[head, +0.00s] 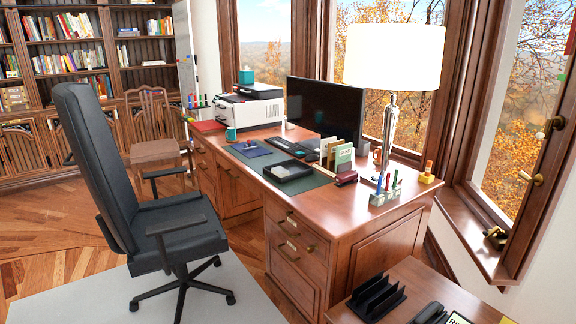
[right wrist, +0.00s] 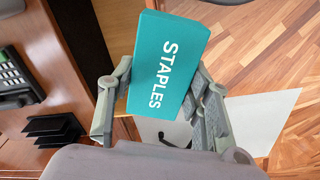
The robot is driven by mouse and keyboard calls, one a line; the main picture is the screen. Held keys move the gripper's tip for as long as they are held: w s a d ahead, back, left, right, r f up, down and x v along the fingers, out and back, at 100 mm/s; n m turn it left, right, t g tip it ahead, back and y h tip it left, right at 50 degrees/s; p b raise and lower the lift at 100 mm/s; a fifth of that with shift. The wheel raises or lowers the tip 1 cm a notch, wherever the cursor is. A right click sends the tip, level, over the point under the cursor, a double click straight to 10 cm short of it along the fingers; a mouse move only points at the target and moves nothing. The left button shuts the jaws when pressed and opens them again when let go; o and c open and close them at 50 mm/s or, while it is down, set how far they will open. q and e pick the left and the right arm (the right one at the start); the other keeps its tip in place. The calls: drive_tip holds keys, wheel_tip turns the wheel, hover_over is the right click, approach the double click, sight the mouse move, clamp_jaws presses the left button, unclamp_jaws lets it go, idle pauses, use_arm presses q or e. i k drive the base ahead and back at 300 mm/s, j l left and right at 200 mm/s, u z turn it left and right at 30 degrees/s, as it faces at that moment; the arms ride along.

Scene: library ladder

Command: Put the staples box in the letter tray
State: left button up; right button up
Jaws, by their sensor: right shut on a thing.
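The teal staples box (right wrist: 168,62), with white STAPLES lettering, is in the right wrist view. My right gripper (right wrist: 163,72) is shut on it, one finger on each side, and holds it up above the floor. The box and this gripper do not show in the head view. The letter tray, a shallow black open tray (head: 290,179), lies on the green desk mat near the desk's chair-side edge. My left gripper is in neither view.
A black office chair (head: 172,240) stands left of the desk. The desk (head: 330,205) carries a monitor (head: 325,108), lamp (head: 393,60), printer and letter holder. A black slotted rack (head: 376,298) and a phone (head: 430,313) are on a front right surface.

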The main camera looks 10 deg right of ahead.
sight(296, 170)
drive_tip(key=i+j, duration=0.25)
drive_tip(key=i, duration=0.15)
drive_tip(key=i+j+z, duration=0.1)
drive_tip(key=i, duration=0.3)
drive_tip(key=i+j, duration=0.35)
drive_tip(key=i+z, duration=0.05)
